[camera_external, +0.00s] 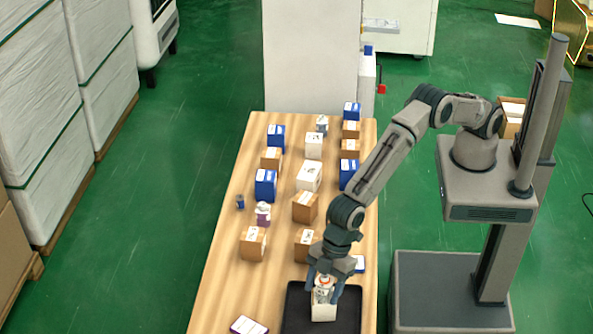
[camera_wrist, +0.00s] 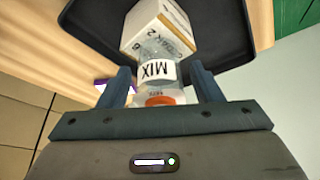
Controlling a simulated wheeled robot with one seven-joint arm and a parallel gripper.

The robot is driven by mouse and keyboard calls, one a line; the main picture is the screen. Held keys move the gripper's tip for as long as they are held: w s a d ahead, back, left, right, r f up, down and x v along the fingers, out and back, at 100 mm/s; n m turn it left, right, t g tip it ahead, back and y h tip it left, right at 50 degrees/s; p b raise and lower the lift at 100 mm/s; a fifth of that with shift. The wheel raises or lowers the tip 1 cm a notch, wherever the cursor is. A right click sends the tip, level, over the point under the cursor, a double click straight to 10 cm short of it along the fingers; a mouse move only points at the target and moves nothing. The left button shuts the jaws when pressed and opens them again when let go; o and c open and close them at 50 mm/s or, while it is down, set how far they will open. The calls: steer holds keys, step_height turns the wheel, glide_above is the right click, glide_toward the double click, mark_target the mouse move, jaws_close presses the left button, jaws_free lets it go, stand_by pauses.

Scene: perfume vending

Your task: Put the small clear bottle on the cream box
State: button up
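The small clear bottle (camera_wrist: 157,72) has a white label reading MIX and an orange cap. In the wrist view it is between my fingers, with visible gaps at its sides. My gripper (camera_wrist: 160,68) points down and looks open around it. The cream box (camera_wrist: 162,22) lies just beyond the bottle's base, and the bottle appears to stand upright on it; the exact contact is hard to see. In the external view the cream box (camera_external: 323,311) sits on the black tray (camera_external: 293,306), with the bottle (camera_external: 323,284) above it between the fingers of my gripper (camera_external: 325,287).
Brown boxes (camera_external: 253,243), blue boxes (camera_external: 265,185) and white boxes (camera_external: 309,177) stand behind on the wooden table (camera_external: 225,270). A purple-white item (camera_external: 263,214) and a small blue item (camera_external: 240,202) stand left.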

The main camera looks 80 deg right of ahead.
steer(key=shift+r, duration=0.15)
steer(key=shift+r, duration=0.15)
steer(key=b+v, duration=0.2)
steer(key=v, duration=0.9)
steer(key=shift+r, duration=0.35)
steer(key=shift+s+d, duration=0.1)
steer(key=shift+d, duration=0.05)
steer(key=d+r+m+t+h, duration=0.1)
steer(key=d+r+m, duration=0.3)
steer(key=d, duration=1.1)
steer(key=d+r+m+h, duration=0.1)
steer(key=d+r, duration=0.5)
steer(key=d, duration=0.9)
steer(key=s+d+f+m+h, duration=0.2)
steer(key=s+d+m, duration=0.4)
steer(key=s+d, duration=1.4)
steer(key=d+f, duration=0.1)
steer(key=d, duration=0.3)
steer(key=shift+m, duration=0.3)
